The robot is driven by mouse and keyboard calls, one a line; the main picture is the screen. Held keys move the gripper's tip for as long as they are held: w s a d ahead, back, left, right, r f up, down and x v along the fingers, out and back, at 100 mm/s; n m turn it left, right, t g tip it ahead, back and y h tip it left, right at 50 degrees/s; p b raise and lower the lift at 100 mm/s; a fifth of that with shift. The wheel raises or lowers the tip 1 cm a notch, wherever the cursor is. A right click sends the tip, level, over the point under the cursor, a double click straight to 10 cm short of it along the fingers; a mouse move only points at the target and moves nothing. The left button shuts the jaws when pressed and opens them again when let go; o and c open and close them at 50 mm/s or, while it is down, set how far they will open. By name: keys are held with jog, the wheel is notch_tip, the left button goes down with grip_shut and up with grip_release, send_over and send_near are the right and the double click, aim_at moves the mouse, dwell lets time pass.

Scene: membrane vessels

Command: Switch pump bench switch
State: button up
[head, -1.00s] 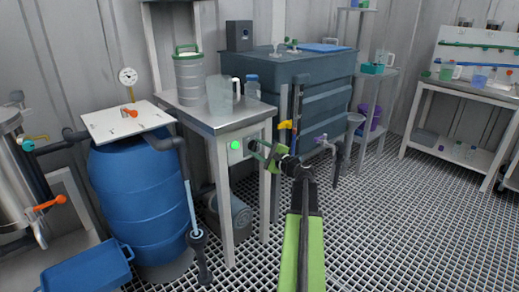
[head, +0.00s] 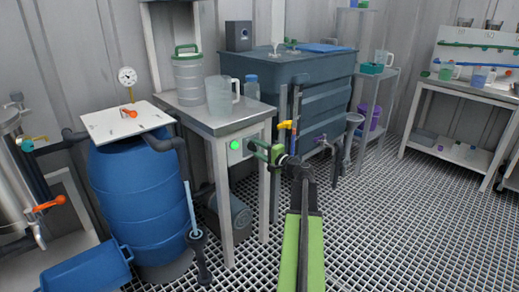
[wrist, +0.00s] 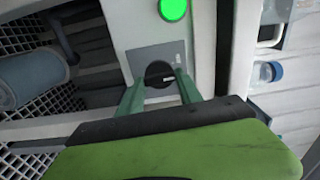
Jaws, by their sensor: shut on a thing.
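The pump bench switch is a dark round knob on a grey plate, shown in the wrist view (wrist: 157,70). It sits on the white panel (wrist: 140,27) under the bench top. My gripper's two green fingers (wrist: 160,85) lie on either side of the knob and are shut on it. In the head view my gripper (head: 262,148) reaches the panel from the right and hides most of the knob. A green lamp (head: 235,145) beside the switch is lit; it also shows in the wrist view (wrist: 173,9).
On the metal bench (head: 215,122) stand a clear jug (head: 218,97), a blue-capped bottle (head: 252,87) and a grey canister (head: 188,78). A blue barrel (head: 140,205) stands left of the bench and a pump (head: 232,215) underneath. The grated floor at right is clear.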

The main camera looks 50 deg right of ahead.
jog(key=n, duration=0.5)
jog(key=shift+a, duration=0.1)
jog(key=shift+n, duration=0.3)
dwell(0.4)
jog(key=o, duration=1.4)
jog(key=s, duration=1.1)
jog(key=s+a, duration=0.1)
jog(key=s, duration=0.5)
jog(key=shift+s+a, duration=0.1)
jog(key=shift+s, duration=0.1)
